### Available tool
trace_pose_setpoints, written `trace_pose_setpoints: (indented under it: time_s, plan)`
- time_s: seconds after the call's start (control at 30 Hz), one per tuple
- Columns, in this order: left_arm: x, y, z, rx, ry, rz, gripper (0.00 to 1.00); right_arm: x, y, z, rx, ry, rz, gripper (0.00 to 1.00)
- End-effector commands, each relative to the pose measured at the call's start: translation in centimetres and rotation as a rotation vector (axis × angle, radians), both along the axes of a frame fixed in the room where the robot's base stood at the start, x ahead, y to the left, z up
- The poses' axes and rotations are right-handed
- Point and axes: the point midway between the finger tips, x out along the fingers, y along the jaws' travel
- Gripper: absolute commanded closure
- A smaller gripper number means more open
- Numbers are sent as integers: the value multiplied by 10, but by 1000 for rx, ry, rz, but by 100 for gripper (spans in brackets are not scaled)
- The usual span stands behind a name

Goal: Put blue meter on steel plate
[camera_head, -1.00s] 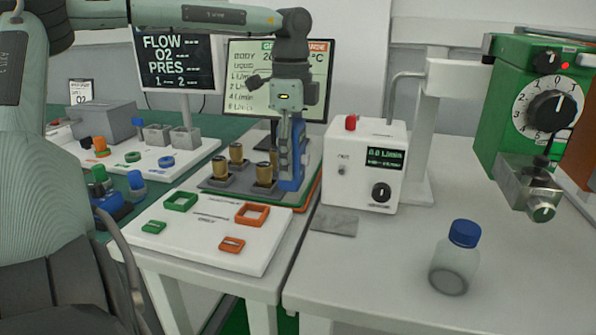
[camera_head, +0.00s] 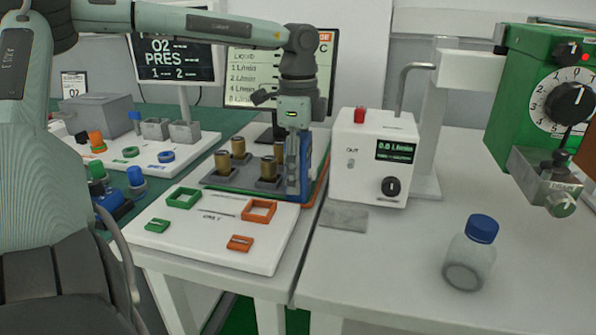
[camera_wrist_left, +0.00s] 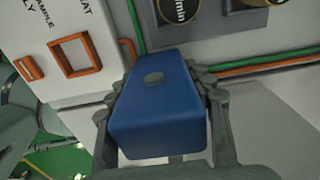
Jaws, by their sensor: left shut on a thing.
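The blue meter (camera_wrist_left: 160,100) is a blue block with a small grey disc on its face. In the left wrist view it sits between the fingers of my left gripper (camera_wrist_left: 158,110), which is shut on it. In the head view my left gripper (camera_head: 299,185) points down, with part of the blue meter (camera_head: 306,160) showing by its fingers, at the right edge of the rack with brass cylinders. The steel plate (camera_head: 343,217) appears to be the flat grey rectangle on the right table, in front of the white box and right of the gripper. My right gripper is not in view.
The white box with a display (camera_head: 373,160) stands close to the right of the gripper. The rack's brass cylinders (camera_head: 238,148) are to its left. A white board with coloured frames (camera_head: 215,230) lies in front. A blue-capped bottle (camera_head: 470,255) stands further right.

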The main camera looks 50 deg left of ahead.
Motion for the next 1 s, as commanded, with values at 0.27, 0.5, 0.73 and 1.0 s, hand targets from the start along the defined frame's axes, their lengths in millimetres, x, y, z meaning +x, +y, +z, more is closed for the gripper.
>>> trace_pose_setpoints:
  time_s: [0.27,0.5,0.73,1.0]
  plan:
    - [1,0,-1,0,-2,0,92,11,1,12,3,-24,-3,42]
    - [0,0,-1,0,0,0,28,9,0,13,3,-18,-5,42]
    - [0,0,-1,0,0,0,28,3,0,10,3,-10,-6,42]
    - [2,1,15,3,-6,1,28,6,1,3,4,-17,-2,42]
